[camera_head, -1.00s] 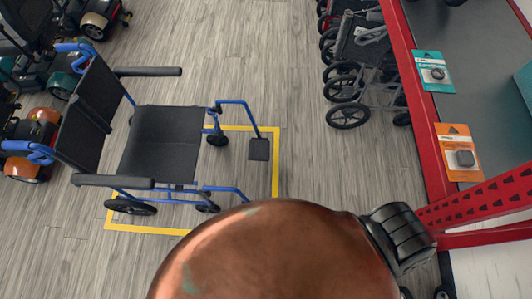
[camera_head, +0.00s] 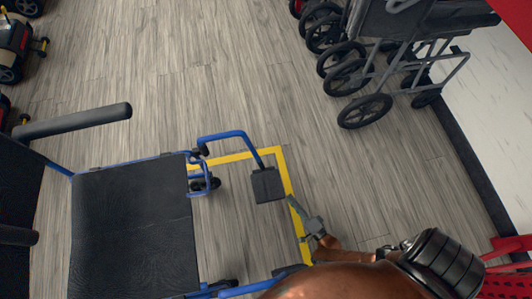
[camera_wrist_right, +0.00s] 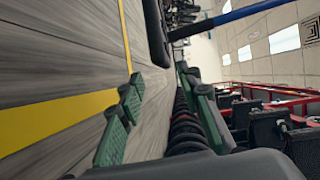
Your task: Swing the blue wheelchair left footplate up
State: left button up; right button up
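The blue wheelchair (camera_head: 135,225) stands at the lower left of the head view, facing right. Its left footplate (camera_head: 268,186) is a dark square plate, lying flat at the end of a blue tube. In the right wrist view the footplate (camera_wrist_right: 155,35) appears as a dark edge, with the blue tube (camera_wrist_right: 235,14) beyond. My right gripper (camera_head: 294,204) is just right of the footplate, seemingly apart from it. The wrist view shows its green-padded fingers (camera_wrist_right: 160,80) spread, with nothing between them. My arm hides most of the other footplate. My left gripper is not in view.
A yellow floor outline (camera_head: 283,165) runs around the wheelchair's front. Folded grey wheeled chairs (camera_head: 385,75) stand at the upper right, beside a red-edged shelf. Scooters (camera_head: 14,45) stand at the upper left. The floor above the footplate is clear.

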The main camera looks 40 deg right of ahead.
aim_at(280, 185)
jog(key=shift+m+t, duration=0.3)
jog(key=shift+m, duration=0.2)
jog(key=w+b, duration=0.1)
jog(key=w, duration=0.3)
jog(key=w+b, duration=0.1)
jog(key=w, duration=0.4)
jog(key=shift+w+d, duration=0.2)
jog(key=shift+w, duration=0.05)
jog(key=shift+c, duration=0.4)
grip_shut()
